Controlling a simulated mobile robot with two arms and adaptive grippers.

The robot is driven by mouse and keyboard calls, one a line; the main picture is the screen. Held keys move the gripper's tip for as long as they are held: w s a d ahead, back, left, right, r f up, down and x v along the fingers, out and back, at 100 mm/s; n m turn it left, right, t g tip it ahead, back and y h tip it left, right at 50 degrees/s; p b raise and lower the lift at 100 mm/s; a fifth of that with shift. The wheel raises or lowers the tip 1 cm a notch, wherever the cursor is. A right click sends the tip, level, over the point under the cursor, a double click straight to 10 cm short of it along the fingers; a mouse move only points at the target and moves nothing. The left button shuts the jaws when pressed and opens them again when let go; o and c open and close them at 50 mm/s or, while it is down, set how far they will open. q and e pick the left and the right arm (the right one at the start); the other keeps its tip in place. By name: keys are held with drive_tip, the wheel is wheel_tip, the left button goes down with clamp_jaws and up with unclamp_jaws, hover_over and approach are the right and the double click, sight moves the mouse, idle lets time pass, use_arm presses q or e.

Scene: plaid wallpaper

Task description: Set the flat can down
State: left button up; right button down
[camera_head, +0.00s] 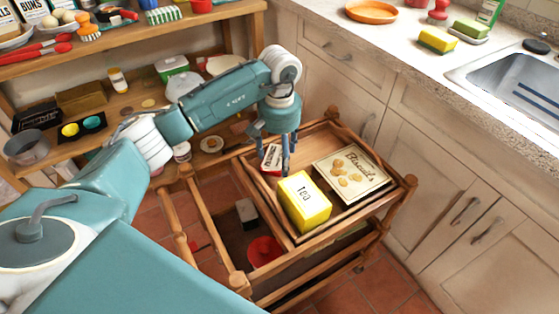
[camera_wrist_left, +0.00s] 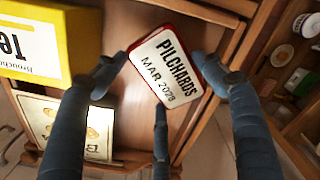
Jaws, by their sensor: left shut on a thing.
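The flat can (camera_head: 271,158) is red and white. In the left wrist view the can (camera_wrist_left: 165,66) reads "PILCHARDS MAR 2028". My left gripper (camera_head: 286,168) is shut on it, with fingers at its sides in the wrist view (camera_wrist_left: 160,78). The can is over the back left part of the trolley's wooden top tray (camera_head: 311,142); I cannot tell whether it touches the tray. A yellow tea box (camera_head: 304,202) stands in front of the can. My right gripper is not in view.
A flat biscuit tin (camera_head: 352,173) lies on the tray, right of the tea box. The trolley's lower level holds a red round thing (camera_head: 264,251). Crowded shelves (camera_head: 130,98) stand at left; a counter with a sink (camera_head: 515,80) is at right.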

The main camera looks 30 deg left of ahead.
use_arm(q)
wheel_tip(320, 180, down, 2)
drive_tip(key=shift+f, duration=0.2)
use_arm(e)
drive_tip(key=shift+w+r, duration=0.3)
use_arm(q)
drive_tip(key=o, duration=1)
drive_tip(key=shift+o, duration=1.3)
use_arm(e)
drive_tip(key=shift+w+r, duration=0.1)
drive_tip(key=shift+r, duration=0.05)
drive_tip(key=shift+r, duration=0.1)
